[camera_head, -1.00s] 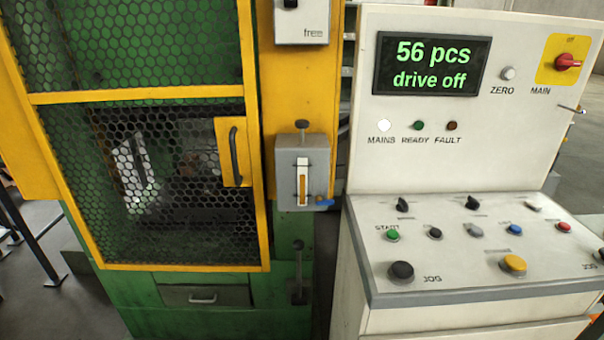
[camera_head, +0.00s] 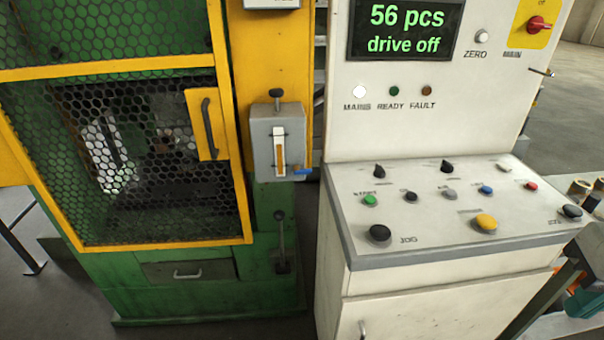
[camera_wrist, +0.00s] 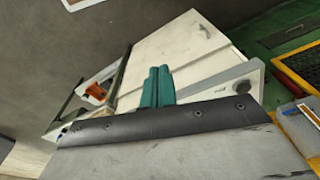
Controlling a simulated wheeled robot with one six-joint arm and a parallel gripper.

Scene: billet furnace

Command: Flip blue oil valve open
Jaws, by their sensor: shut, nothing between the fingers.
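The blue oil valve (camera_head: 301,171) is a small blue lever at the lower right of a grey oil box (camera_head: 263,150) in the head view. The lever points out to the right, roughly level. The box has a sight glass with amber oil and a dark knob on top. It is fixed to the yellow and green machine frame. My gripper (camera_wrist: 157,85) shows in the wrist view as two teal fingers pressed together with nothing between them. It is apart from the valve. A small blue patch shows at the wrist view's right edge; I cannot tell if it is the valve.
A white control console (camera_head: 430,205) with buttons stands right of the oil box, with a narrow gap between. A mesh door (camera_head: 150,150) with a yellow frame is on the left. A dark-knobbed lever (camera_head: 280,240) stands below the box. Grey floor is open at lower left.

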